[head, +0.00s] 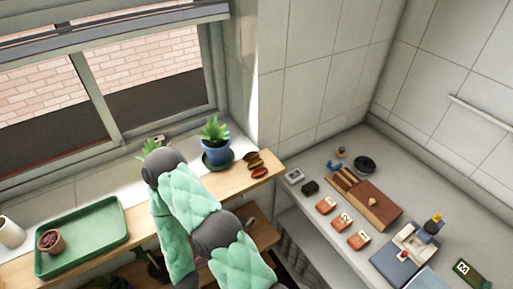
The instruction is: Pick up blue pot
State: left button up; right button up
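The blue pot (215,150) holds a spiky green plant (214,129). It stands upright on a dark green saucer (232,161) on the wooden shelf by the window. One of my arms, in green padded sleeves with dark joints, rises from the bottom middle and bends just left of and below the pot. The arm hides part of the shelf. Neither of my grippers shows in the head view, and nothing is seen holding the pot.
A green tray (112,207) with a small brown pot (51,241) lies on the shelf's left. Another green plant (150,147) is partly behind my arm. The right counter holds a wooden box (379,206) and several small items.

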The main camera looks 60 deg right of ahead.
aim_at(216, 142)
jog(key=j+z, duration=0.15)
jog(key=z, duration=0.35)
jog(key=j+z, duration=0.15)
jog(key=z, duration=0.35)
jog(key=j+z, duration=0.1)
jog(key=z, duration=0.35)
jog(key=k+j+z, duration=0.1)
jog(key=z, duration=0.4)
